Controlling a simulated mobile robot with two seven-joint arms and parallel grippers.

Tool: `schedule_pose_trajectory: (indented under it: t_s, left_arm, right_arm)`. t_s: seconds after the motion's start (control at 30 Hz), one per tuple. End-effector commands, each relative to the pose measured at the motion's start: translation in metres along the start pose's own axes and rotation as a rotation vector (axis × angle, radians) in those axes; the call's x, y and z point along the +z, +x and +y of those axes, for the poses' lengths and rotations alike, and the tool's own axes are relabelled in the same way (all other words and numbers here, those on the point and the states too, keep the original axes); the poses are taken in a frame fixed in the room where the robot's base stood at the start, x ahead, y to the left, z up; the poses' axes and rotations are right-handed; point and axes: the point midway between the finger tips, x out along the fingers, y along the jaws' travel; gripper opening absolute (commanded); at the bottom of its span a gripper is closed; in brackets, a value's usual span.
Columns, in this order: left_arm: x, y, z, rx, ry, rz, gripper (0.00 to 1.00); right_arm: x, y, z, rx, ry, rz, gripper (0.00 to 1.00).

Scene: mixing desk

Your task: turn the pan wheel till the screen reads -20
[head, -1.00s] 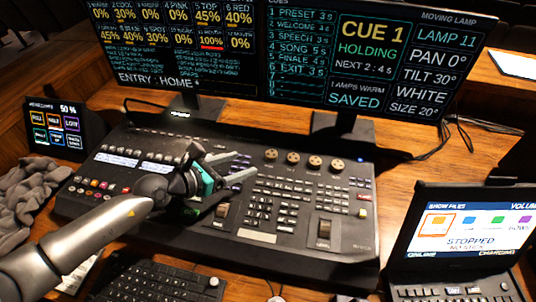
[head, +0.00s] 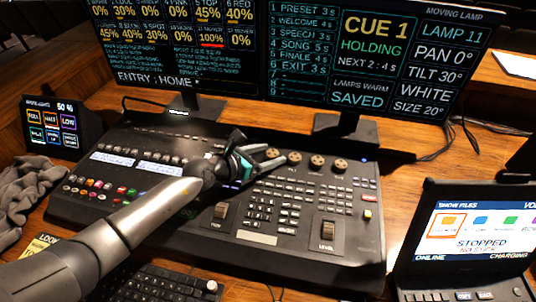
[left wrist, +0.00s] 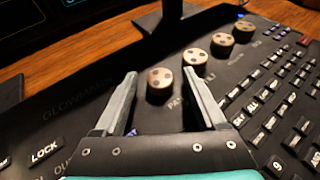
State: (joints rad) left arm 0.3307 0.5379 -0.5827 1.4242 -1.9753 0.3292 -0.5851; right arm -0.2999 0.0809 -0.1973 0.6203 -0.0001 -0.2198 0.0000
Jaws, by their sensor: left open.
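The pan wheel is the nearest of several tan knobs in the left wrist view (left wrist: 160,84), with a partly hidden label starting "PA" beside it. In the head view it is the leftmost knob (head: 272,154). My left gripper (head: 276,155) is open over the desk, its fingertips at this wheel. In the left wrist view its two fingers (left wrist: 160,74) stand to either side of the wheel, with gaps showing; no contact is visible. The right-hand screen (head: 372,60) reads PAN 0°, TILT 30°, LAMP 11. My right gripper is not in view.
More knobs (head: 316,161) stand in a row right of the pan wheel. Key rows (head: 275,205) and faders fill the mixing desk (head: 350,250). Monitor stands (head: 345,125) rise behind it. A laptop (head: 470,235) is at right, a keyboard (head: 150,285) in front, a grey cloth at left.

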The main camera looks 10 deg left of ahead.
Motion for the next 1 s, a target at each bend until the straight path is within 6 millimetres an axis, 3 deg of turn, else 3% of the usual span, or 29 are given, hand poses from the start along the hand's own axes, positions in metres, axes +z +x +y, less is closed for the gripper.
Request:
schedule_pose_trajectory:
  t_s: [0.07, 0.7, 1.0]
  left_arm:
    - [0.0002, -0.0001, -0.0001, 0.0, 0.0, -0.001, 0.72]
    - [0.0002, -0.0004, 0.0, 0.0, 0.0, -0.001, 0.0]
    - [0.0008, -0.0007, -0.0002, 0.004, -0.003, -0.001, 0.0]
  right_arm:
    - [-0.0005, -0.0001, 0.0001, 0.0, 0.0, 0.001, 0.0]
    - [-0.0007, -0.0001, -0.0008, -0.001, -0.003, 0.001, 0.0]
    - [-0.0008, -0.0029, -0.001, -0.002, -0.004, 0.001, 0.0]
